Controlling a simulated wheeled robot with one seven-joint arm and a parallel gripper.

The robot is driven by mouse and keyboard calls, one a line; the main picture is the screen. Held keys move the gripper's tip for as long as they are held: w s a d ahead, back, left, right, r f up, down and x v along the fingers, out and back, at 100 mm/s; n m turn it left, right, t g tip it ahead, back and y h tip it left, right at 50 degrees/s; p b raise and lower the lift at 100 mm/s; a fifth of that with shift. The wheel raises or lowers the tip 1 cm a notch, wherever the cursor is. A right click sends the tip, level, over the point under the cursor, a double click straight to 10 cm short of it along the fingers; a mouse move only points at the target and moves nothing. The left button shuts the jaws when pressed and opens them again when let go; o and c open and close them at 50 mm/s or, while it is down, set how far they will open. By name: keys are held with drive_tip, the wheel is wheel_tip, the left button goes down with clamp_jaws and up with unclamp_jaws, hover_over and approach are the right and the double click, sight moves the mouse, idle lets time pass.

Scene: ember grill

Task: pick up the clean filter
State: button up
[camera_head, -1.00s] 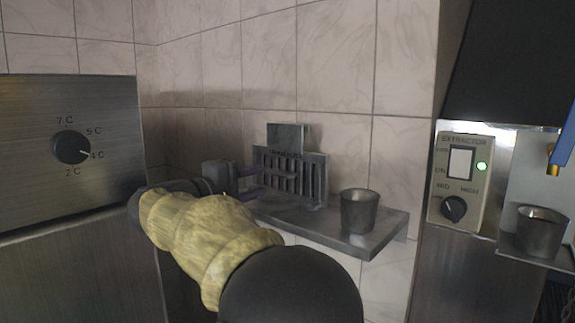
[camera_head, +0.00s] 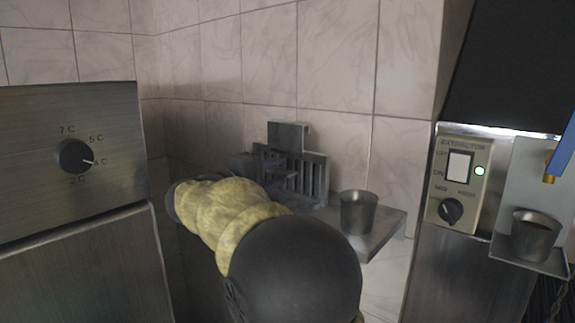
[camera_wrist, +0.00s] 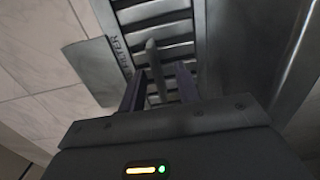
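The filter (camera_head: 312,178) is a grey slatted metal panel with a tab on top, upright on the wall shelf against the tiles. In the wrist view the slats (camera_wrist: 157,14) and the lettering "FILTER" show on it. A narrow bar, seemingly its handle (camera_wrist: 152,52), stands out in front of the slats. My gripper (camera_wrist: 160,71) is open, with its two fingers apart on either side of this bar and a gap showing. In the head view my arm hides part of the filter and most of the gripper. I cannot tell how clean the filter is.
A metal cup (camera_head: 358,212) stands on the shelf (camera_head: 385,235), right of the filter. Another cup (camera_head: 534,235) sits on a bracket at the far right. An extractor control panel (camera_head: 460,183) is on the right; a steel front with a dial (camera_head: 75,156) is on the left.

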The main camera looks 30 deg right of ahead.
sight(282, 125)
drive_tip(key=shift+s+a, duration=0.15)
drive_tip(key=shift+s, duration=0.05)
drive_tip(key=shift+w, duration=0.1)
clamp_jaws()
drive_tip(key=shift+r, duration=0.5)
wheel_tip(282, 125, up, 9)
drive_tip(key=shift+r+b, duration=0.1)
drive_tip(key=shift+b, duration=1.1)
